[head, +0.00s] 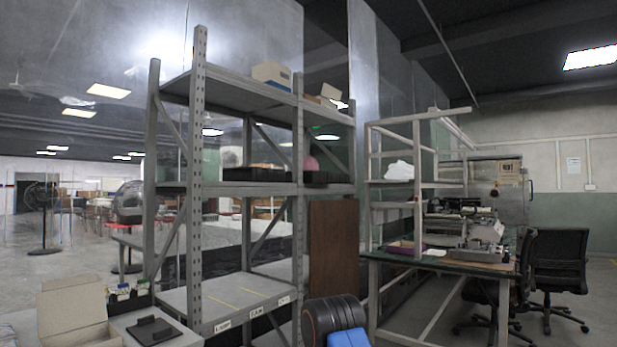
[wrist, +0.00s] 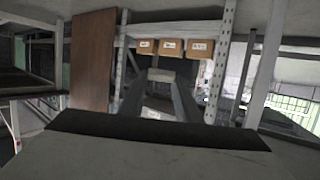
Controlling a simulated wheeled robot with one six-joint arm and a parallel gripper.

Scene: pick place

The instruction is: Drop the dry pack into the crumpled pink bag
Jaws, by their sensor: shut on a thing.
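My gripper (wrist: 160,84) shows in the wrist view, its two dark fingers reaching forward from a pale housing with a black front edge. It is shut on a small pale block between the fingertips, which I take to be the dry pack (wrist: 161,76); its details are too small to read. In the head view, a small pink rounded thing (head: 310,163) sits on the middle level of the metal shelf, partly hidden; I cannot tell whether it is the crumpled pink bag. In the head view the gripper and the pack are not clearly seen.
The grey metal shelf (head: 199,200) stands ahead, with dark trays (head: 256,174) on its middle level. A brown panel (head: 333,250) stands at its right end. A green-topped workbench (head: 440,262) and black chairs (head: 560,262) are at right. An open cardboard box (head: 74,310) is at lower left.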

